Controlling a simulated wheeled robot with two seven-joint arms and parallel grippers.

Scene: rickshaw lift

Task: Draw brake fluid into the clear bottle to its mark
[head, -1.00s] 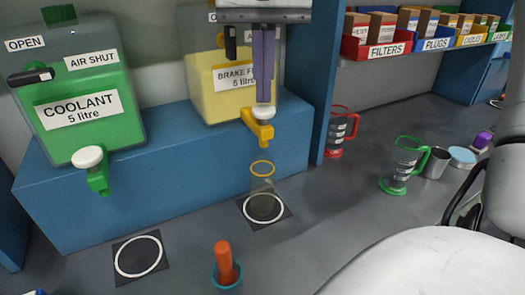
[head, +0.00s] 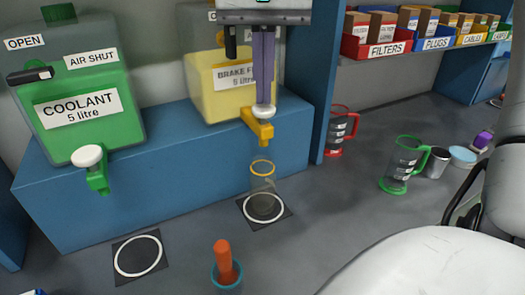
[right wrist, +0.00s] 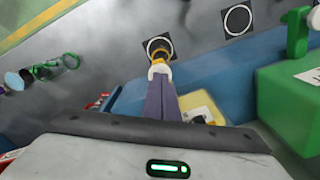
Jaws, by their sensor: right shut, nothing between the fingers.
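The yellow brake fluid tank (head: 205,88) stands on a blue step, its label partly hidden by my right arm. Its yellow tap (head: 258,128) has a white round knob (head: 263,111) on top. My right gripper (head: 263,101) is shut and empty, pointing down with its fingertips at the knob; in the right wrist view its fingers (right wrist: 161,80) also reach the knob. The clear bottle (head: 262,183) with a yellow rim stands under the tap on a dark pad with a white ring. It looks empty, though its mark is too small to make out. My left gripper is not seen.
The green coolant tank (head: 75,105) with its own tap stands at left, above an empty ringed pad (head: 138,257). An orange-handled item sits in a blue cup (head: 227,280) in front. A red jug (head: 338,135), a green jug (head: 401,170) and a metal cup stand at right.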

